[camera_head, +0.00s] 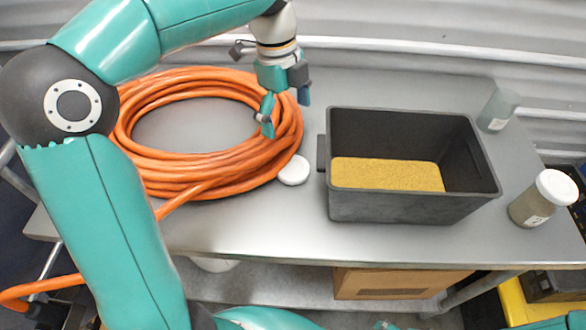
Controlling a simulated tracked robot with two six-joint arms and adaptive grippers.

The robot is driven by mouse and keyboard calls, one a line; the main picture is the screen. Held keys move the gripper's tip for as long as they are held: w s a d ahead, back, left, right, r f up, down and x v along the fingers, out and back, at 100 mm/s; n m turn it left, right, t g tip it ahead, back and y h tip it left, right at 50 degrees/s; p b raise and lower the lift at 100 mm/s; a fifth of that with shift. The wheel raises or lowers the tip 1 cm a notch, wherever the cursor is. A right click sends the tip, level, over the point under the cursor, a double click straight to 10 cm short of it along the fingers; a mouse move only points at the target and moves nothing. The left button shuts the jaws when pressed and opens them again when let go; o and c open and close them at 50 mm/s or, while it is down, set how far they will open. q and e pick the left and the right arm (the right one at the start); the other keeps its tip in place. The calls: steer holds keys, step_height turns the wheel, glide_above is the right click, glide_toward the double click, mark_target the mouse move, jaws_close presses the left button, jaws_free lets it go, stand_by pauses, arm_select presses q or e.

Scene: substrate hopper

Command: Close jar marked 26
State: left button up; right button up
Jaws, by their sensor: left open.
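My left gripper (285,106) is open and empty, pointing down above the right side of the orange hose coil. A round white lid (294,170) lies flat on the table below it, beside the coil, apart from the gripper. A clear jar (497,110) with no lid visible stands at the back right, behind the bin. A second jar (532,206) with a white lid on top stands at the right edge of the table. Both jars carry pale labels, but the numbers are too small to read. My right gripper is out of view.
A dark grey bin (400,207) with tan granular substrate (387,174) stands between the lid and the jars. The orange hose (170,180) covers the table's left side. Bare table (270,228) shows along the front. A cardboard box (398,283) sits underneath.

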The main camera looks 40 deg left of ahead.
arm_select(q)
glide_above(293, 167)
step_height(293, 167, down, 9)
steer(key=shift+s+a+f, duration=0.1)
steer(key=shift+s+f, duration=0.05)
steer(key=shift+f, duration=0.05)
steer(key=shift+f, duration=2.6)
steer(key=c, duration=0.7)
